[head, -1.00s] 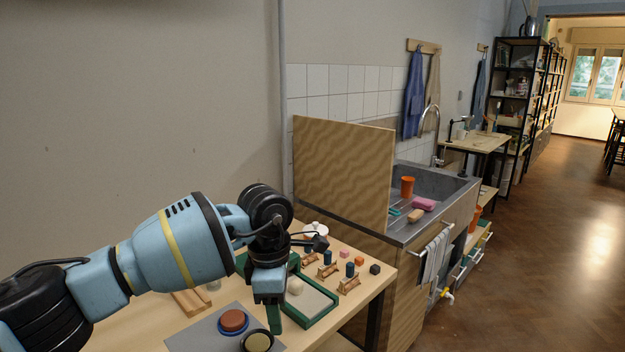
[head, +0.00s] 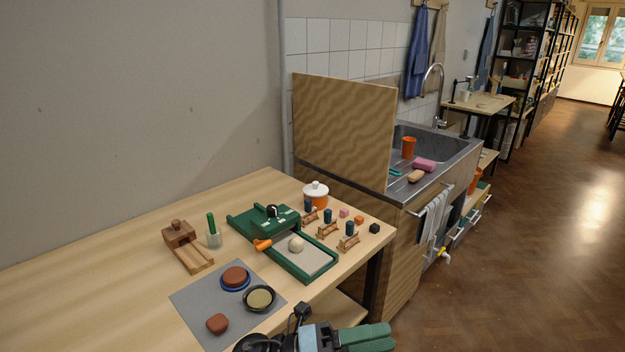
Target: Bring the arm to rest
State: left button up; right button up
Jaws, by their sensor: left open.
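My left gripper (head: 378,338) shows at the bottom edge, low and in front of the table (head: 90,268). Its green fingers point right and hold nothing that I can see. The fingers look close together from this angle, and the picture's edge cuts off the rest of the arm. My right gripper is out of view.
A grey mat (head: 190,297) carries a reddish lump and two round dishes. Behind it are a green tray (head: 328,272), a wooden block piece (head: 180,235), a lidded orange pot (head: 315,198) and several small stands. A wooden panel (head: 345,125) screens the sink (head: 440,148).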

pick_arm(q)
jog(key=a+f+n+t+y, duration=1.2)
jog(key=a+f+n+t, duration=0.35)
jog(key=n, duration=1.05)
jog(key=s+a+f+n+g+y, duration=0.3)
jog(key=s+a+f+n, duration=0.2)
jog(key=s, duration=0.5)
jog(key=s+a+f+n+g+y, duration=0.4)
jog(key=s+a+f, duration=0.5)
jog(key=f, duration=0.3)
jog(key=shift+s+a+n, duration=0.15)
jog(key=shift+s+n, duration=0.3)
jog(key=shift+n, duration=0.35)
